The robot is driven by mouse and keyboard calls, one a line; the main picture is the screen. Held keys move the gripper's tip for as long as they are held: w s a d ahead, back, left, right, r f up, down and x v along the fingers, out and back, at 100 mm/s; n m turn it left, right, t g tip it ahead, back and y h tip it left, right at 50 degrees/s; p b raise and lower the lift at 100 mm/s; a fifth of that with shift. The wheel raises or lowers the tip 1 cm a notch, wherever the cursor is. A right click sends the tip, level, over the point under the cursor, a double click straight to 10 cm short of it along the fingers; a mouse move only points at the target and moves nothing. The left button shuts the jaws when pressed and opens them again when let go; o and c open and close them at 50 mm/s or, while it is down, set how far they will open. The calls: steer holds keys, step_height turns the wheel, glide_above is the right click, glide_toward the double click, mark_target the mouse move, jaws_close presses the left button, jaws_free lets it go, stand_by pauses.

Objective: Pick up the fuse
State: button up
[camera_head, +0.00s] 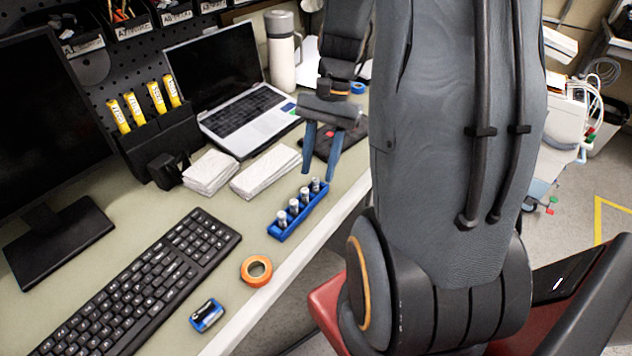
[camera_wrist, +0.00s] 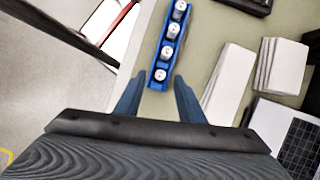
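Several silver-capped cylindrical fuses stand upright in a row in a blue holder (camera_head: 301,219) on the desk. The fuse (camera_head: 315,186) at the far end of the row is closest to my gripper (camera_head: 319,174) in the head view. My gripper points down, open and empty, above and just beyond that end. In the wrist view, the blue holder (camera_wrist: 164,42) runs away from my gripper (camera_wrist: 158,80). The closest fuse (camera_wrist: 160,74) there shows between the two blue fingertips. I cannot tell the exact height of the fingertips above it.
White paper stacks (camera_head: 266,172) lie left of the holder. A laptop (camera_head: 243,112) and white bottle (camera_head: 281,50) stand behind. An orange tape roll (camera_head: 246,274), keyboard (camera_head: 150,285) and small blue item (camera_head: 206,315) lie nearer. The desk edge runs right of the holder.

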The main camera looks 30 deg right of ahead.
mark_target(316, 186)
steer(key=shift+x, duration=1.25)
jaws_close()
steer(key=shift+r, duration=0.1)
